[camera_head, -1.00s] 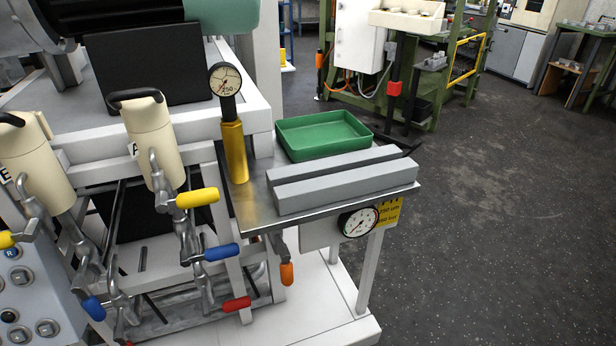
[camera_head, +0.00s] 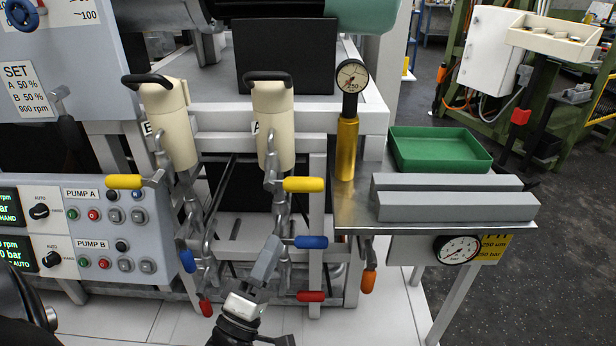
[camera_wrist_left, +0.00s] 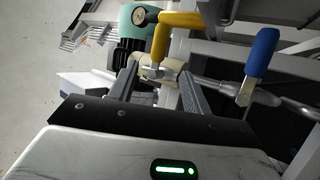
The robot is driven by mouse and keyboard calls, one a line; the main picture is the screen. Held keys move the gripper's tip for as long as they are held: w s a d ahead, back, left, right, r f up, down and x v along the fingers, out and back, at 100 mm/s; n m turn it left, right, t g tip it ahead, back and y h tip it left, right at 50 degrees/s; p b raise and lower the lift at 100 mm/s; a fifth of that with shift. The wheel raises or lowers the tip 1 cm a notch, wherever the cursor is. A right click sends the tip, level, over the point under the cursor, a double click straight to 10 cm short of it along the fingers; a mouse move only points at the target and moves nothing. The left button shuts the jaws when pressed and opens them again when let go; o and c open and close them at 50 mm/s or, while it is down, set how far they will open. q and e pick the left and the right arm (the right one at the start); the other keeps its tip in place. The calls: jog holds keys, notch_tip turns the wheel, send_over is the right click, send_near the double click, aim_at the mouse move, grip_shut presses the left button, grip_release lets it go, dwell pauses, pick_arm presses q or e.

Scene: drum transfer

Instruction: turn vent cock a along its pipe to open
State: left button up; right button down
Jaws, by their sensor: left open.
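The canister marked A (camera_head: 272,130) has a yellow-handled cock (camera_head: 303,184) below it, a blue-handled one (camera_head: 311,242) lower down and a red-handled one (camera_head: 310,296) lowest. No label shows which is vent cock a. All three handles point right, across the upright pipe. My left gripper (camera_head: 268,258) is just left of the blue handle, below the yellow one. In the left wrist view its fingers (camera_wrist_left: 158,80) are apart, with nothing clamped. The yellow handle (camera_wrist_left: 176,32) shows beyond the fingertips and the blue handle (camera_wrist_left: 262,52) right of them. My right gripper is not in view.
Canister B (camera_head: 170,130), with similar coloured handles, stands to the left. A pump panel (camera_head: 110,235) is further left. On the right are a gold gauge post (camera_head: 346,150), a green tray (camera_head: 440,150), grey bars (camera_head: 455,205) and an orange handle (camera_head: 368,281).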

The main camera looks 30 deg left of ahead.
aim_at(308, 178)
pick_arm(q)
jog(key=p+x, duration=0.2)
jog(key=x, duration=1.3)
jog(key=shift+w+r+p, duration=0.1)
jog(key=shift+w+p, duration=0.2)
jog(key=shift+p, duration=0.1)
grip_shut()
